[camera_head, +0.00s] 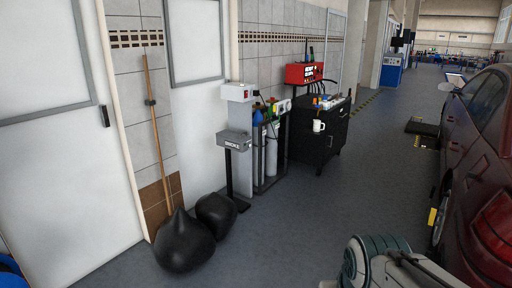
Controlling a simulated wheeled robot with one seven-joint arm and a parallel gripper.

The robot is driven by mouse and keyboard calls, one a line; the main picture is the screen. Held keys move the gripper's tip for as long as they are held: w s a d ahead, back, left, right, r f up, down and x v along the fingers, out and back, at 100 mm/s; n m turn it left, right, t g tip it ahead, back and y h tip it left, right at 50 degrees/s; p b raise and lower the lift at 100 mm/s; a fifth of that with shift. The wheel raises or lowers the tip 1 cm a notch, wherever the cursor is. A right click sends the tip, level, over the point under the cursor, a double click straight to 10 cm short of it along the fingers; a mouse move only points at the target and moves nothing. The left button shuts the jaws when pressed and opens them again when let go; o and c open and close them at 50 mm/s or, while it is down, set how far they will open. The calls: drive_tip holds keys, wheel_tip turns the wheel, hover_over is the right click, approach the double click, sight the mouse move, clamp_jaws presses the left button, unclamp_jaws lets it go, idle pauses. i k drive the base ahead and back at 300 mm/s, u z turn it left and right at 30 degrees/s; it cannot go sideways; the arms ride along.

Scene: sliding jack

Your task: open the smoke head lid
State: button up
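A dark stand by the left wall carries a grey box (234,141) with a small lettered label that seems to read "SMOKE". A white box (236,92) sits higher on the same stand. The grey box may be the smoke head; its top looks flat and closed, but it is too small to make out a separate lid. Part of my arm (372,260) shows at the bottom right, well in front of the stand and to its right. My gripper is not in view.
Two black sacks (185,243) and a wooden-handled broom (157,130) stand left of the stand. Gas cylinders (271,145) and a black cabinet (318,140) with a white mug (318,126) are to its right. A red car (480,190) is at right. The middle floor is clear.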

sight(233, 135)
drive_tip(key=u, duration=0.1)
drive_tip(key=i, duration=4.45)
